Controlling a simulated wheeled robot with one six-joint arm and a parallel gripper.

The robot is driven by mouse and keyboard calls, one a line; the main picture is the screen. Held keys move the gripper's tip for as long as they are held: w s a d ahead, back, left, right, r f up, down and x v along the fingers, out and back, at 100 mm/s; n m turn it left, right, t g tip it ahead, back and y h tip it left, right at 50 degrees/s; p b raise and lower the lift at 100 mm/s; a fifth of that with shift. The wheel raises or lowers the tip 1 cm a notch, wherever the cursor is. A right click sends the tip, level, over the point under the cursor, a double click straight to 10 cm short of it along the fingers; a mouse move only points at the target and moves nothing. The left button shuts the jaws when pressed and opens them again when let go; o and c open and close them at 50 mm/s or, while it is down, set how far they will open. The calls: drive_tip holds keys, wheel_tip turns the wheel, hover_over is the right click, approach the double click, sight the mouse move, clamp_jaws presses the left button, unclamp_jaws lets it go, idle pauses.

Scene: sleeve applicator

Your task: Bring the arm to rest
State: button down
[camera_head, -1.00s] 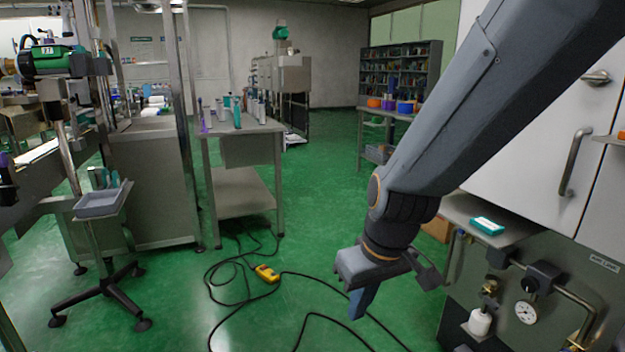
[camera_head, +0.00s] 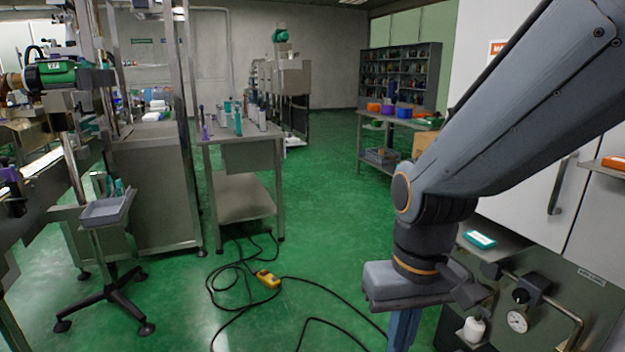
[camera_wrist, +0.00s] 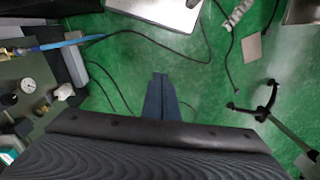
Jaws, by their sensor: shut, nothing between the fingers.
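My gripper (camera_head: 403,335) hangs at the end of my arm in the lower right of the head view, pointing down over the green floor. Its fingers are together with nothing between them, and the bottom of the frame cuts off their tips. In the wrist view the gripper (camera_wrist: 161,78) shows as two blue-grey fingers lying side by side above bare floor. It touches nothing that I can see.
A white cabinet (camera_head: 525,195) and a panel with a gauge (camera_head: 517,321) stand close on the right. A teal and white box (camera_head: 480,239) lies on a ledge there. A yellow pendant (camera_head: 267,278) and black cables lie on the floor.

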drive_tip(key=d+r+m+p, duration=0.1)
drive_tip(key=d+r+p, duration=0.5)
drive_tip(key=p, duration=0.4)
drive_tip(key=shift+s+d+m, duration=0.2)
drive_tip(key=shift+s+m, duration=0.05)
drive_tip(key=shift+m, duration=0.15)
drive_tip(key=shift+d+f, duration=0.1)
